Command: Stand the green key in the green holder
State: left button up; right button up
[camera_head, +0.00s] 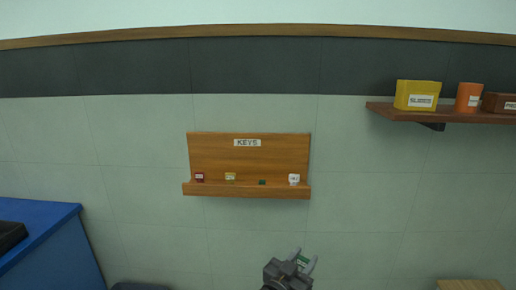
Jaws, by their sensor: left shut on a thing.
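My left gripper (305,257) is at the bottom middle, below the wooden key rack and apart from it, with its fingers pointing up. It is shut on the green key (303,261), a small green piece with a pale label, partly hidden between the fingers. The green holder (262,182) seems to be the low dark green piece on the rack's ledge, between a yellow piece and a white one. Nothing stands up from it. My right gripper is not in view.
The wooden rack (220,152) labelled KEYS is on the tiled wall. Its ledge also bears a red key (199,177), a yellow key (230,177) and a white key (294,179). A shelf (450,114) with boxes is at right. A blue bench (55,250) is at left.

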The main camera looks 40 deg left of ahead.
pick_arm(q)
jog(key=w+a+r+n+y+p, duration=0.1)
jog(key=w+a+r+y+p, duration=0.1)
jog(key=w+a+r+p, duration=0.55)
jog(key=w+a+r+n+g+y+p, duration=0.1)
jog(key=w+a+r+n+y+p, duration=0.3)
jog(key=a, duration=0.6)
jog(key=w+a+r+m+p, duration=0.15)
jog(key=w+a+r, duration=0.25)
jog(key=a+r, duration=0.4)
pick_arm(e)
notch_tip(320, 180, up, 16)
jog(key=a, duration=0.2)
pick_arm(q)
jog(key=f+b, duration=0.2)
jog(key=a+f+b, duration=0.1)
jog(key=f+b, duration=0.1)
jog(key=f, duration=0.1)
jog(key=shift+a+f, duration=0.1)
jog(key=shift+f, duration=0.25)
notch_tip(320, 180, down, 2)
jog(key=shift+f+b, duration=0.1)
jog(key=shift+b, duration=0.3)
jog(key=shift+f, duration=0.3)
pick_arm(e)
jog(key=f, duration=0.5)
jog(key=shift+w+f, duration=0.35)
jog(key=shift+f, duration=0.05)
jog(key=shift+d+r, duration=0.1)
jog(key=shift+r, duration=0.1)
